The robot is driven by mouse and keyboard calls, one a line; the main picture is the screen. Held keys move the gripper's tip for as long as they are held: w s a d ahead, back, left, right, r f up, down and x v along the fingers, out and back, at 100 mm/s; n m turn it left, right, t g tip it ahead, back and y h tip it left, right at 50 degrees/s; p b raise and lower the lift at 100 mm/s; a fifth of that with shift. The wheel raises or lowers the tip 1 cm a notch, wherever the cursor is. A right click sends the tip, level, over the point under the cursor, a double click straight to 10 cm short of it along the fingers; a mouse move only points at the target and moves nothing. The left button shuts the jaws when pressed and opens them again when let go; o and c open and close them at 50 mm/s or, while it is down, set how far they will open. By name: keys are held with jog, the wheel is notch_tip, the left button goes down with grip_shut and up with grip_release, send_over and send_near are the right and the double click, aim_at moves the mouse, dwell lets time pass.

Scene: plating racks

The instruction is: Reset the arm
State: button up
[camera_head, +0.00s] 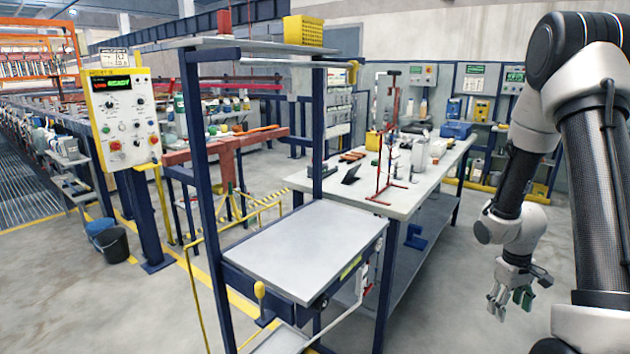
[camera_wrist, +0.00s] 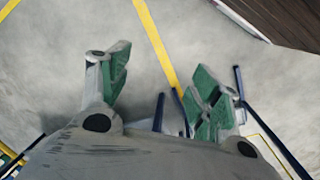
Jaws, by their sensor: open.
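My gripper (camera_head: 512,296) hangs at the right of the head view, at the end of my arm, which is bent with the fingers pointing down. It is to the right of the workbench and over bare floor. In the wrist view my gripper (camera_wrist: 160,90) shows two fingers with green pads, spread wide apart. Nothing is between them. Behind the fingers the wrist view shows grey floor with a yellow line.
A grey-topped cart (camera_head: 305,245) stands at the centre, with a long workbench (camera_head: 415,195) behind it holding bottles, tools and a red stand (camera_head: 390,140). A control panel (camera_head: 124,115) stands at left, near two buckets (camera_head: 110,243). Floor around my gripper is clear.

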jog(key=s+a+r+m+t, duration=0.1)
jog(key=s+a+r, duration=0.3)
jog(key=r, duration=0.6)
jog(key=s+a+r+t+y, duration=0.1)
jog(key=s+a+r+t, duration=0.1)
jog(key=s+a+r, duration=0.3)
jog(key=s+a+r+m+t, duration=0.1)
jog(key=s+a+r, duration=0.3)
jog(key=s+r, duration=0.5)
notch_tip(320, 180, up, 7)
jog(key=shift+s+a+f+m+t+y, duration=0.1)
jog(key=shift+s+a+m+t+y, duration=0.05)
jog(key=shift+s+m+t+y, duration=0.2)
jog(key=shift+w, duration=0.1)
